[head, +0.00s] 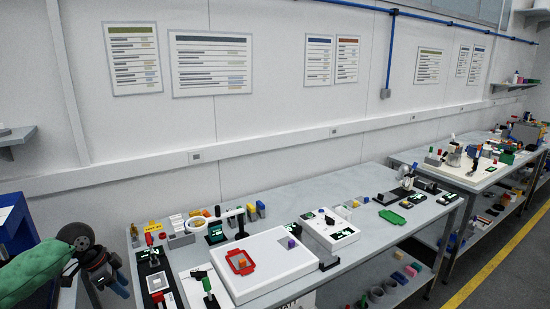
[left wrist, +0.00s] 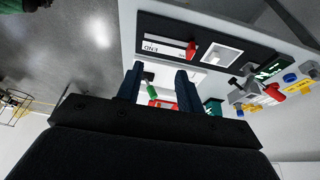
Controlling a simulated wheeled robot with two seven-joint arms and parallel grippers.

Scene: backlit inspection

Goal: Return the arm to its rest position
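My left gripper (head: 117,276) is at the left end of the near table in the head view, beside the dark panel and apart from the table items. In the left wrist view its two dark fingers (left wrist: 157,86) stand apart with a clear gap. Nothing is held between them; a green handle and a red part show beyond the gap. My right gripper is in neither view.
The near table carries a dark panel with a red lever (left wrist: 191,50), a white board with a red frame (head: 240,262), and a white box (head: 330,232). A second table (head: 470,170) stands at the right. Floor shows left of the table in the wrist view.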

